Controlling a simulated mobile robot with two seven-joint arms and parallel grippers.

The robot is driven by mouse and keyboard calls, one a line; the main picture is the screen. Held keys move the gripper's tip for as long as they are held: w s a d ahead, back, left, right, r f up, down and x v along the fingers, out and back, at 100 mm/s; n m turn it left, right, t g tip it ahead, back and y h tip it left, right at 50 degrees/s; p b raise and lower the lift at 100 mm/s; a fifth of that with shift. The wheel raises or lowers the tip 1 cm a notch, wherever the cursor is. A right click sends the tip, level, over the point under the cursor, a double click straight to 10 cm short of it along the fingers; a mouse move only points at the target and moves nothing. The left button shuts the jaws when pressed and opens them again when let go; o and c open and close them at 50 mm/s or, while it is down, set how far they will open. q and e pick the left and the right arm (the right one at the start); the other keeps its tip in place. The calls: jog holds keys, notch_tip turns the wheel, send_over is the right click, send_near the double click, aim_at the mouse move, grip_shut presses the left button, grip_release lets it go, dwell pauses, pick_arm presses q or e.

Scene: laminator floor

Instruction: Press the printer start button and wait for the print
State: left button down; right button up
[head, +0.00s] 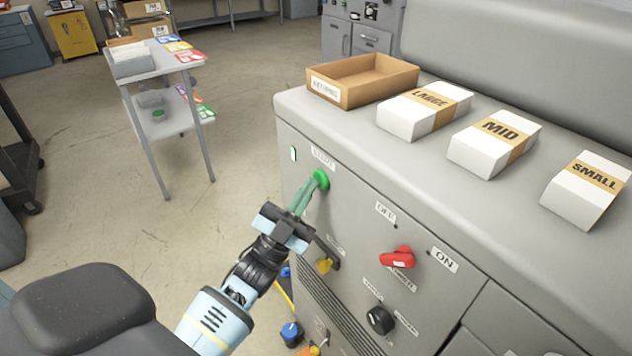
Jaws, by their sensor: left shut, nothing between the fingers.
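The grey printer cabinet (292,115) fills the right side of the head view. A round green button (321,179) sits on its front panel under a small label. My left gripper (304,196) is shut, with its green-tinted fingertips at the green button; they appear to touch it, but I cannot tell whether the button is pushed in. No printed sheet is visible on the printer. My right gripper is not in view.
A red rotary switch (398,257), a black knob (380,320) and a yellow part (324,266) are close by on the panel. An open cardboard box (398,77) and packs marked LARGE, MID and SMALL lie on top. A grey side table (137,73) stands left; floor between is clear.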

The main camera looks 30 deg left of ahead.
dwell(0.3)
pick_arm(q)
jog(key=shift+s+a, duration=0.4)
jog(key=shift+s, duration=0.45)
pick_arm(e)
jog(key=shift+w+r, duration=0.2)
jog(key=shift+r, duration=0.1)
pick_arm(q)
jog(key=shift+p, duration=0.3)
